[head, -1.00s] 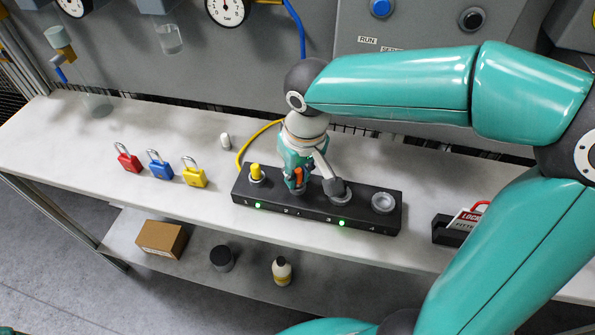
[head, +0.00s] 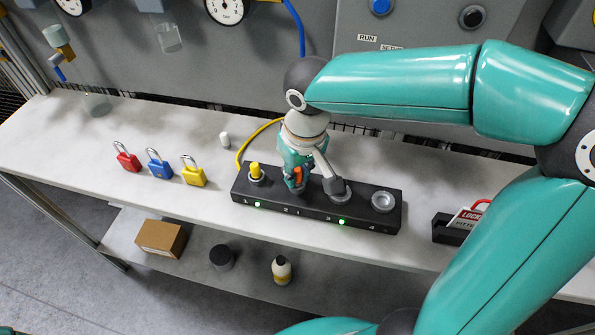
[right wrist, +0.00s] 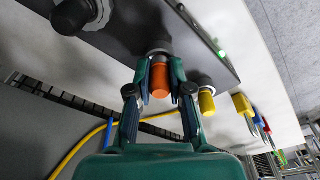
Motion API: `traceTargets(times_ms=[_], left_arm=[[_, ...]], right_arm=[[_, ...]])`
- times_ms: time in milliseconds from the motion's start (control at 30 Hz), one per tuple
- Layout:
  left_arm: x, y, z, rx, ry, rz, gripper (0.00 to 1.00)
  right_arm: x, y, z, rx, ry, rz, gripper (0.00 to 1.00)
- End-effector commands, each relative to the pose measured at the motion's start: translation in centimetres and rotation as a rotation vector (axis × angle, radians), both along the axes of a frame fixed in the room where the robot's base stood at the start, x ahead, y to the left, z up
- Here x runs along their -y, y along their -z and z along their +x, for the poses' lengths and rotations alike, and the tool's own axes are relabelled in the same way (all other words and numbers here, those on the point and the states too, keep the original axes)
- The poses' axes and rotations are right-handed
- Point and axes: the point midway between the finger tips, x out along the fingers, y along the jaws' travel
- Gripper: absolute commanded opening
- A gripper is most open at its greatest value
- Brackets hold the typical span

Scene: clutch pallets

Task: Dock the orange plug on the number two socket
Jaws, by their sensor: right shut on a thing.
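The black socket strip (head: 315,212) lies on the bench, with labels one to four along its front edge. My right gripper (head: 297,184) points down over the number two socket and is shut on the orange plug (head: 298,174). In the right wrist view the orange plug (right wrist: 160,80) sits between the two fingers, with its far end at the dark socket (right wrist: 159,46). I cannot tell whether it is fully seated. Green lights show by numbers one and three; none shows by number two. My left gripper is not in view.
A yellow plug (head: 256,172) stands in socket one, close beside my gripper. A yellow cable (head: 252,142) runs behind. Red, blue and yellow padlocks (head: 160,166) stand left.

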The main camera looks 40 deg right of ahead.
Motion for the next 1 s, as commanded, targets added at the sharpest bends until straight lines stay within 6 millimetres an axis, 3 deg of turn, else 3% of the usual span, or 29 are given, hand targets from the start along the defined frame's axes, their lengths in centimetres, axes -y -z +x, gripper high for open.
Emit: traceTargets(times_ms=[467,1000], left_arm=[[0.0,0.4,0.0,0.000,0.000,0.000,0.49],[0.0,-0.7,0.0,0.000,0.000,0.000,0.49]], right_arm=[[0.0,0.5,0.0,0.001,0.001,0.000,0.00],[0.1,-0.9,0.0,0.001,0.002,0.000,0.00]])
